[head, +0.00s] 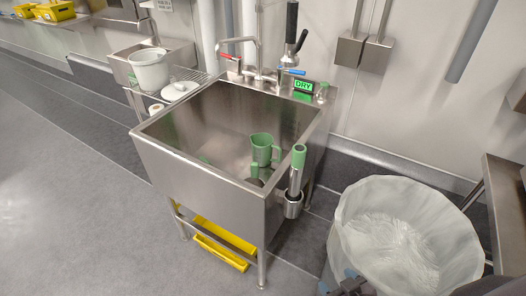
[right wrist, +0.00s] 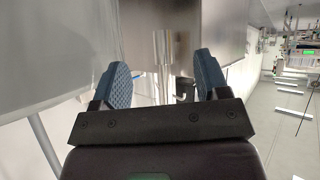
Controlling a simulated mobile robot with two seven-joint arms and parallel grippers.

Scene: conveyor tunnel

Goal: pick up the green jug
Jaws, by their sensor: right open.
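The green jug (head: 261,148) stands upright inside the steel sink (head: 185,172), near its right side, with its handle to the right. My right gripper (head: 348,284) shows at the bottom edge of the head view, low in front of the white-lined bin and well away from the jug. In the right wrist view its two blue fingers (right wrist: 165,78) are spread apart with nothing between them. The jug does not show in that view. My left gripper is not in view.
A green-handled tool (head: 298,157) stands in a holder on the sink's right front corner. A bin with a clear liner (head: 400,240) stands right of the sink. A faucet (head: 250,52) rises behind the sink. A white bucket (head: 149,70) is at the left. The floor in front is clear.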

